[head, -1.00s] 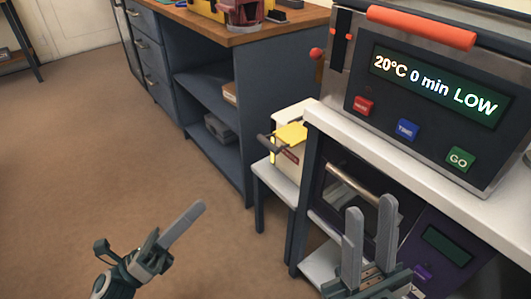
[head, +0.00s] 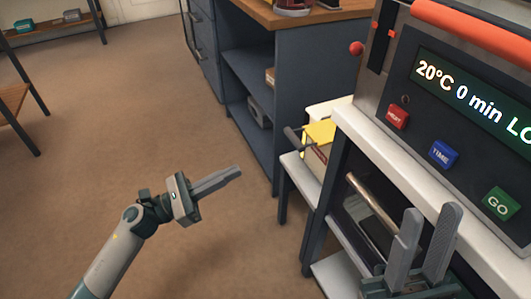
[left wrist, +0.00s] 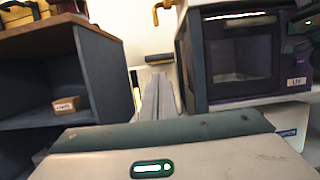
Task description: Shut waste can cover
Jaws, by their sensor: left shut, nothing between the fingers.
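I cannot make out a waste can or its cover for certain in either view. A cream box (head: 318,160) with a yellow top piece (head: 319,133) and a dark handle stands on a low stand beside the white bench. My left gripper (head: 238,171) is shut and empty, over the brown floor to the left of that box and apart from it. Its closed fingers also show in the left wrist view (left wrist: 159,97). My right gripper (head: 430,212) is open and empty, in front of the white bench at the lower right.
A machine with a lit display (head: 470,105) stands on the white bench (head: 385,150). A purple-framed oven also shows in the left wrist view (left wrist: 240,55). A blue-grey cabinet (head: 245,55) stands behind. The brown floor (head: 100,120) at left is open.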

